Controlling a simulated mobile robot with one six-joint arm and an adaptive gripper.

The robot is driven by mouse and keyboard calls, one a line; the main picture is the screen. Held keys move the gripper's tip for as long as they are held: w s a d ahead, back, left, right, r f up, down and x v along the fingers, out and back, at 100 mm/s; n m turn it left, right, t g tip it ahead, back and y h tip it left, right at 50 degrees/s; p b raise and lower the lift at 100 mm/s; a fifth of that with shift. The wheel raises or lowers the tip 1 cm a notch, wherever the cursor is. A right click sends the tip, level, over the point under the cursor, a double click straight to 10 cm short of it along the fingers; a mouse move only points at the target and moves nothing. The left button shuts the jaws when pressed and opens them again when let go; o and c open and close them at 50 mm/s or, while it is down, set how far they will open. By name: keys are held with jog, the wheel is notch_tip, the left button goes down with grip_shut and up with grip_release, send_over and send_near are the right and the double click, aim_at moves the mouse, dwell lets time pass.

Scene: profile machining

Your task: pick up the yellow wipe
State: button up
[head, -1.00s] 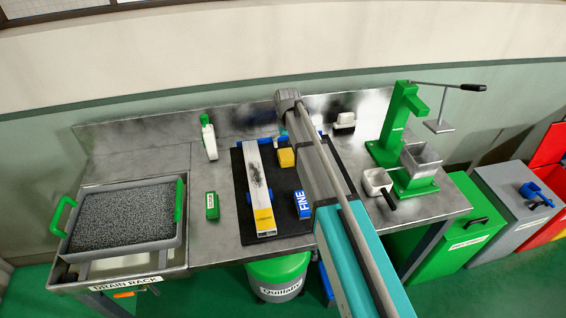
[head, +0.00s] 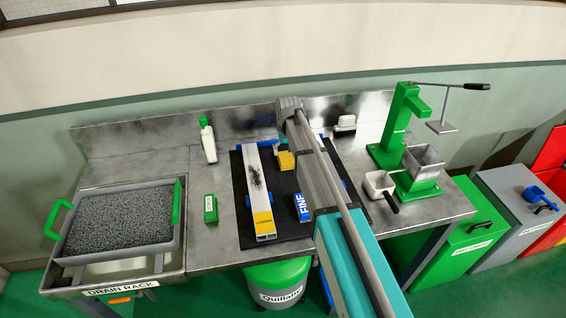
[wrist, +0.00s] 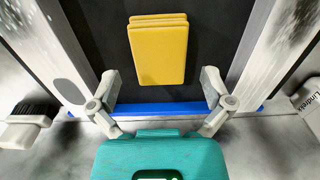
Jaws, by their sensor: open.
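The yellow wipe (wrist: 158,52) is a folded, layered pad lying on the black mat (wrist: 212,70) in the wrist view, up ahead of my fingertips and centred between them. In the head view the yellow wipe (head: 286,161) sits just left of my arm, right of the long pale profile. My gripper (wrist: 160,88) is open and empty, its two grey fingers on either side of the wipe's near end. Whether the fingers are level with the wipe or above it, I cannot tell. In the head view my arm hides most of the gripper.
A pale metal profile (head: 258,190) lies left of the wipe. A blue block marked FINE (head: 302,207) lies near the mat's front. A blue bar (wrist: 160,107) crosses between my fingers. A spray bottle (head: 208,143), green box (head: 210,208) and green press (head: 400,125) stand around.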

aim_at(287, 159)
jog(key=shift+f+b, duration=2.05)
jog(key=shift+f, duration=0.25)
jog(key=c, duration=0.8)
jog(key=shift+r, duration=0.25)
notch_tip(287, 159, up, 2)
jog(key=p, duration=0.2)
jog(key=shift+r+p, duration=0.1)
jog(key=shift+p, duration=0.25)
jog(key=s+d+r+p, duration=0.1)
jog(key=s+r+p, duration=0.2)
jog(key=s, duration=0.1)
jog(key=s+d+r+p, duration=0.1)
jog(key=s+r+p, duration=0.3)
jog(key=s, duration=0.1)
jog(key=s+d+r+p, duration=0.2)
jog(key=s+r+p, duration=0.1)
jog(key=s, duration=0.1)
jog(key=shift+s+r, duration=0.2)
